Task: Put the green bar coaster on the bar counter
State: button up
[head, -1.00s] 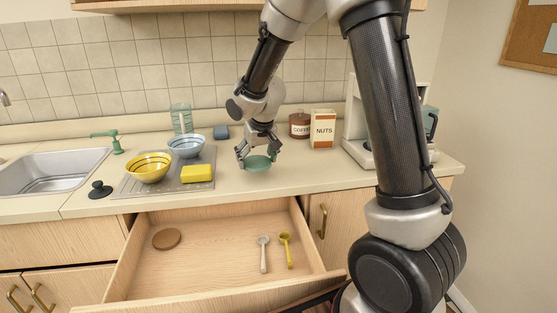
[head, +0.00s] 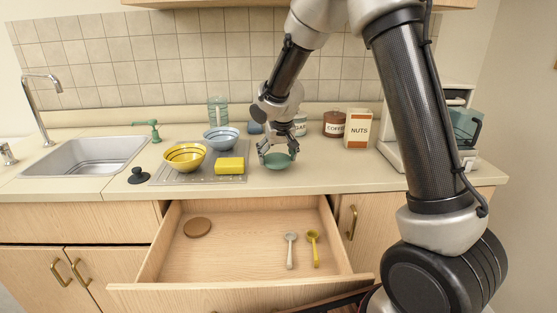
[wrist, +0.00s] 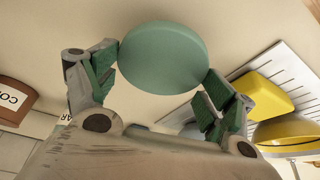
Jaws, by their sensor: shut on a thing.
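The green bar coaster (head: 278,160) is a round, thick disc at the middle of the bar counter (head: 330,177). My gripper (head: 277,159) is shut on it, with a finger on each side of its rim. In the wrist view the coaster (wrist: 163,55) shows its flat face between the green finger pads. The coaster is tilted in the head view and looks low over the counter; I cannot tell whether it touches the top.
An open drawer (head: 250,262) below holds a brown disc (head: 197,227) and two spoons. A drying rack with bowls and a yellow sponge (head: 230,166) stands left. Jars, a nuts box (head: 357,128) and a coffee machine stand right. Counter in front of the gripper is clear.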

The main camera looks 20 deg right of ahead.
jog(key=shift+f, duration=0.95)
jog(key=shift+f, duration=0.15)
jog(key=o, duration=0.8)
